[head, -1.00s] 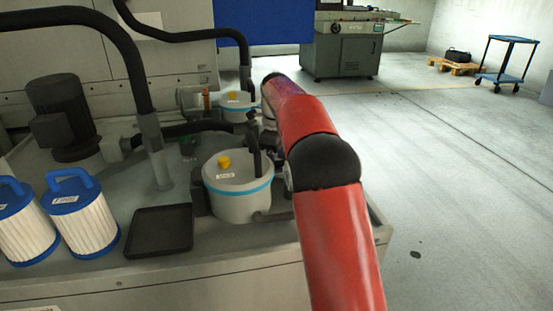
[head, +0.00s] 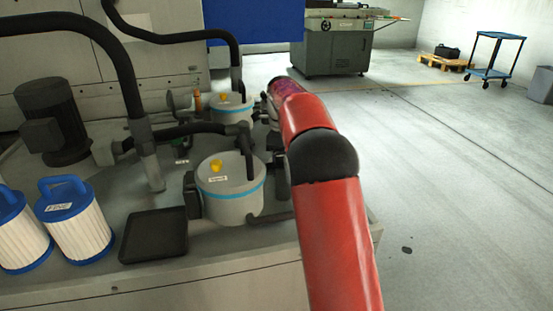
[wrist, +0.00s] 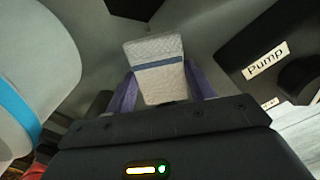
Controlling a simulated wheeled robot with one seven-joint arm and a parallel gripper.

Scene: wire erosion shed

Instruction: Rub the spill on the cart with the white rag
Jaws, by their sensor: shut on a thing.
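In the wrist view, my gripper (wrist: 162,84) has its purple fingers shut on a white rag (wrist: 155,50) with a blue stripe. The rag is folded into a pad and points away from the palm, over a grey surface. In the head view my red arm hides the gripper and rag. A blue cart (head: 494,56) with two shelves stands far off at the back right. I cannot make out any spill on it.
Close by, a grey machine deck carries a pot with a blue band (head: 230,188), a black tray (head: 154,235), a dark motor (head: 50,122), filter cartridges (head: 76,222) and hoses. In the wrist view a black box labelled Pump (wrist: 268,62) is near the gripper. The floor at right is clear.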

